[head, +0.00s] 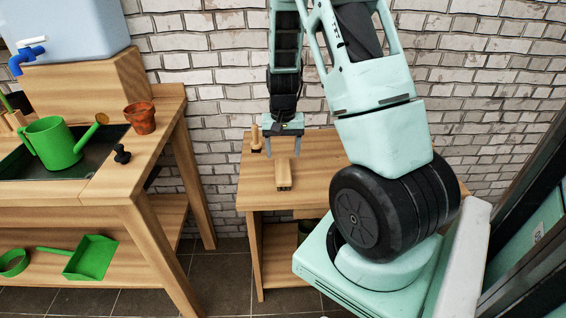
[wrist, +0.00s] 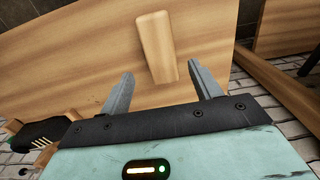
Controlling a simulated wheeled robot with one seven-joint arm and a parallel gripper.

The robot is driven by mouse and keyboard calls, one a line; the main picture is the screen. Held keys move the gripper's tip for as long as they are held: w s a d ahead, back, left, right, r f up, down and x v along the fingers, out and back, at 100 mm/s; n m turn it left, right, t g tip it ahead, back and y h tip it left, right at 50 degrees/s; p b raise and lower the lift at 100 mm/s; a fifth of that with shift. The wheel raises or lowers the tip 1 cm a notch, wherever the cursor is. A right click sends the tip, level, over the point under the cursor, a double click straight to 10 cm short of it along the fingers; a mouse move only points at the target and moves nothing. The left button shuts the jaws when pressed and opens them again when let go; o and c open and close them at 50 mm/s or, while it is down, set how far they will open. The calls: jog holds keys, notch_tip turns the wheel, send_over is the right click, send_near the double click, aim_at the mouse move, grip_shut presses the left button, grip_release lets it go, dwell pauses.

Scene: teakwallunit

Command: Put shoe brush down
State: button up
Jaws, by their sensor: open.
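My gripper (head: 283,148) points down above the table, behind the block in the head view. In the wrist view my gripper (wrist: 161,72) has its two grey fingers spread, with nothing clasped between them.
A small upright wooden piece (head: 255,138) stands on the table's left back corner. A brick wall is behind. At left, a potting bench holds a green watering can (head: 54,143), a clay pot (head: 140,118) and a dark knob-shaped thing (head: 122,154). The table's front left is clear.

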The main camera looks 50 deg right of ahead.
aim_at(283, 169)
jog(key=a+r+n+y, duration=0.1)
jog(key=a+r+n, duration=0.35)
jog(key=a, duration=0.85)
jog(key=a+r+n, duration=0.4)
jog(key=a+r, duration=0.2)
jog(key=a, duration=0.7)
jog(key=s+a+r+n, duration=0.3)
jog(key=s+a+n, duration=0.6)
jog(key=s+a, duration=0.5)
jog(key=s, duration=0.3)
jog(key=shift+a, duration=0.3)
jog(key=shift+s+r, duration=0.1)
notch_tip(283, 169, up, 4)
jog(key=p, duration=0.4)
jog(key=shift+r+p, duration=0.25)
jog(key=shift+p, duration=0.05)
